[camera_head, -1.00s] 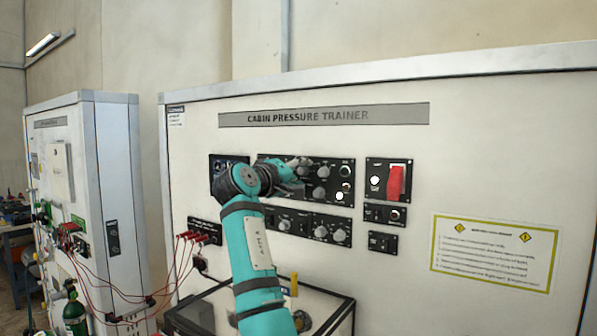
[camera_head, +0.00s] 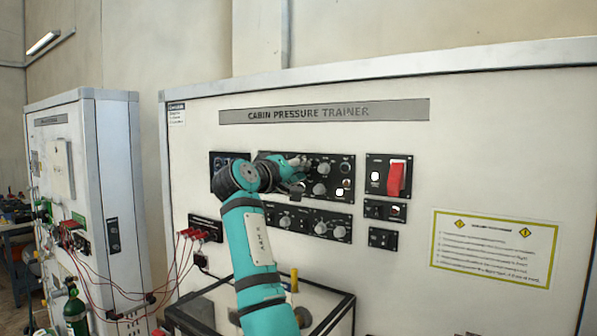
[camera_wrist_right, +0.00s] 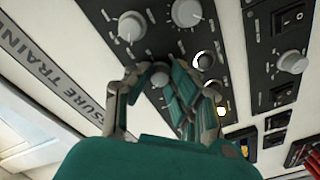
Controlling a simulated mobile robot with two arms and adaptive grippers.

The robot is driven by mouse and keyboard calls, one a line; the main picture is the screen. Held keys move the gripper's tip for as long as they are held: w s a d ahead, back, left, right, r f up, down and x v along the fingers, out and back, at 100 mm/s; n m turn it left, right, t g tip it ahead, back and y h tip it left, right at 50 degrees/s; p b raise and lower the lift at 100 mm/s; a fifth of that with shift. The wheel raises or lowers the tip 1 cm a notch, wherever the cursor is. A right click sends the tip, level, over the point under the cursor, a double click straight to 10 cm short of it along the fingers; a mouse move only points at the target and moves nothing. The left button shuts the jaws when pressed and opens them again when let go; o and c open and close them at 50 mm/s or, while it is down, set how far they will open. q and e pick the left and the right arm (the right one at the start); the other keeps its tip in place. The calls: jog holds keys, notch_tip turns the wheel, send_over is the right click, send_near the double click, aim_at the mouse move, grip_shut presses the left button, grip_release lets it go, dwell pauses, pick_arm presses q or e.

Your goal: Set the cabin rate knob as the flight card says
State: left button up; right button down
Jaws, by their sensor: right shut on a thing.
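The cabin pressure trainer panel (camera_head: 480,130) is a white upright board with black control modules. My right gripper (camera_head: 300,178) is at the upper middle module, its arm hiding the module's left part. In the right wrist view my gripper (camera_wrist_right: 158,82) is shut on a grey round knob (camera_wrist_right: 159,69), mostly covered by the fingers. Two other grey knobs with white marks, a nearer one (camera_wrist_right: 131,27) and a farther one (camera_wrist_right: 186,12), stand free beside it. The held knob's pointer and label cannot be read. My left gripper is not in view.
A yellow-bordered placard (camera_head: 494,250) is on the right; its lines are too small to read. A red switch cover (camera_head: 396,178) sits right of the module. Red plugs and cables (camera_head: 190,236) are at lower left. A glass-topped case (camera_head: 325,292) stands below.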

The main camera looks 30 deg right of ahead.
jog(key=m, duration=0.3)
jog(key=shift+f+b, duration=0.15)
jog(key=shift+b, duration=0.25)
jog(key=shift+m+b, duration=0.3)
jog(key=shift+m, duration=1.7)
jog(key=c, duration=1.2)
grip_release()
jog(key=shift+w, duration=0.1)
jog(key=v, duration=1.2)
